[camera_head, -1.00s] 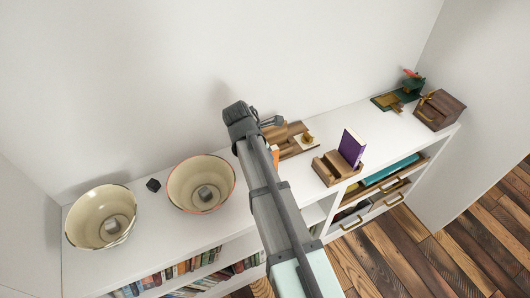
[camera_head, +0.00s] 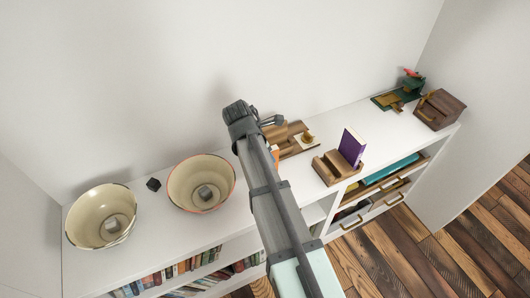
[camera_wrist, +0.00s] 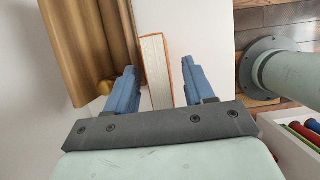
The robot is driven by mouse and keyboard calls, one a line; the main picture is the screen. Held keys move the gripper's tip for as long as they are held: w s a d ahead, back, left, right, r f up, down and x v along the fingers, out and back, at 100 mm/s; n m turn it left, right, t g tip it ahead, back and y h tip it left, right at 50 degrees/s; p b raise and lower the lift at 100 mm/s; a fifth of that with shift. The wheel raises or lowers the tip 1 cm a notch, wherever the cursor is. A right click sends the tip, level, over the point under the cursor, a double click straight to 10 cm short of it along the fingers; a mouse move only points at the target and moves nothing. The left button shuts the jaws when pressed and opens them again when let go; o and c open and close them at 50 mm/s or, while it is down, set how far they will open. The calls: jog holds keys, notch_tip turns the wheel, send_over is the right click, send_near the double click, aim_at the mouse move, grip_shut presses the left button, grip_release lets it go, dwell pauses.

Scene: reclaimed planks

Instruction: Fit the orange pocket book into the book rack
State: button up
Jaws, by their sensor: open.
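The orange pocket book (camera_wrist: 155,68) stands between my gripper's two blue fingers in the wrist view, its pale page edge facing the camera. A gap shows at the right finger; the left finger is close to the book. My gripper (camera_wrist: 159,70) is open around it. In the head view my arm hides most of the book, and only a bit of orange (camera_head: 276,154) shows beside it. The wooden book rack (camera_head: 328,170) sits to the right of my gripper (camera_head: 272,120) near the shelf's front edge. A purple book (camera_head: 351,147) stands upright in its right part.
A wooden piece with a brass knob (camera_head: 307,138) lies just behind the book; it also shows in the wrist view (camera_wrist: 85,40). Two bowls (camera_head: 201,183) and a dark cube (camera_head: 153,184) are at left. A wooden box (camera_head: 439,110) and a green item (camera_head: 409,91) are at far right.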

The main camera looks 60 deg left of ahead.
jog(key=v, duration=1.2)
jog(key=shift+w, duration=0.1)
jog(key=w+m, duration=0.1)
jog(key=w, duration=0.7)
jog(key=s+g, duration=0.4)
jog(key=g, duration=0.1)
jog(key=shift+n, duration=0.5)
notch_tip(320, 180, down, 8)
jog(key=shift+s+a, duration=0.15)
jog(key=f, duration=0.5)
jog(key=shift+w+f, duration=0.1)
jog(key=shift+w, duration=0.3)
